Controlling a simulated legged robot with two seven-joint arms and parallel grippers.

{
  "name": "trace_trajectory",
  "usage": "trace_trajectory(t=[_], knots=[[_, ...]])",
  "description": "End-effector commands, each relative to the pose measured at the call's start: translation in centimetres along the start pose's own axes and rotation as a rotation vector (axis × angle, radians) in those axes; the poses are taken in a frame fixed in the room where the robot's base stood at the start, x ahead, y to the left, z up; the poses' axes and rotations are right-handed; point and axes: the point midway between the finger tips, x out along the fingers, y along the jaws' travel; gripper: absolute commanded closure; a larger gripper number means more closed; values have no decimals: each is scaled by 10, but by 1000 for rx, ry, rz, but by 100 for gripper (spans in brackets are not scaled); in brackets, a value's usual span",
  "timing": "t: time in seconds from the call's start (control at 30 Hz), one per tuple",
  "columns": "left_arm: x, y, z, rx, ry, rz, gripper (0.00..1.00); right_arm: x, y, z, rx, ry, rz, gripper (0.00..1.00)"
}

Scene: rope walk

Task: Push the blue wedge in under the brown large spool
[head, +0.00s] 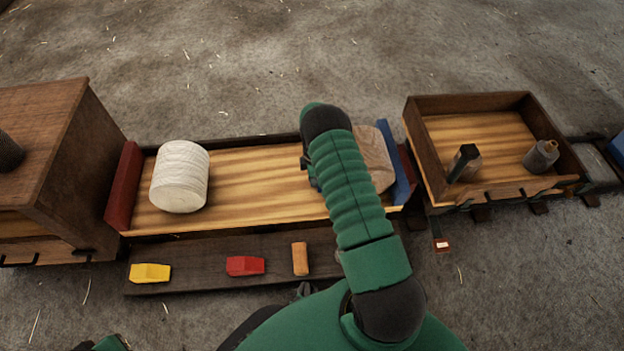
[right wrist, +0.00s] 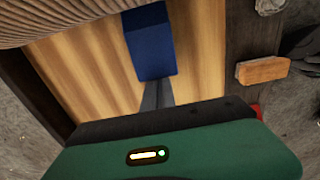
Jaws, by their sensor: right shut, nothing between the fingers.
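The brown large spool (head: 374,158) lies at the right end of the wagon bed, partly hidden by my right arm. Its ridged side (right wrist: 90,12) fills the top left of the right wrist view. The blue wedge (right wrist: 150,42) lies on the bed beside the spool; my arm hides it in the head view. I cannot tell if wedge and spool touch. My right gripper (head: 312,178) is low over the bed, mostly hidden by the arm. In the right wrist view its fingers (right wrist: 157,92) are shut and empty, at the wedge's near end.
A yellow wedge (head: 150,273), a red wedge (head: 245,265) and an orange block (head: 300,259) lie on the dark side board (head: 200,250). A blue end wall (head: 397,160) closes the right. The bed's middle is clear.

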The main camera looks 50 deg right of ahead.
Motion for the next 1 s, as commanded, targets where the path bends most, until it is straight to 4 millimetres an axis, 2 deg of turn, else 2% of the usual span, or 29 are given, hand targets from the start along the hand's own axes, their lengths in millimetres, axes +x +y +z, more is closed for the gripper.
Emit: trace_trajectory(t=[0.03, 0.17, 0.3, 0.53, 0.7, 1.0], knots=[[-7, 0, -2, 0, 0, 0, 100, -10, 2, 5, 3, -7, 3, 100], [-27, 0, -6, 0, 0, 0, 100, -42, 2, 6, 4, -7, 6, 100], [-52, 0, -12, 0, 0, 0, 100, -86, 2, 4, 2, -5, 6, 100], [-82, 0, -19, 0, 0, 0, 100, -145, 1, 0, 0, -2, 5, 100], [-89, 0, -21, 0, 0, 0, 100, -165, 1, -1, 0, -1, 2, 100], [-89, 0, -21, 0, 0, 0, 100, -166, 0, -2, -1, -1, 2, 100]])
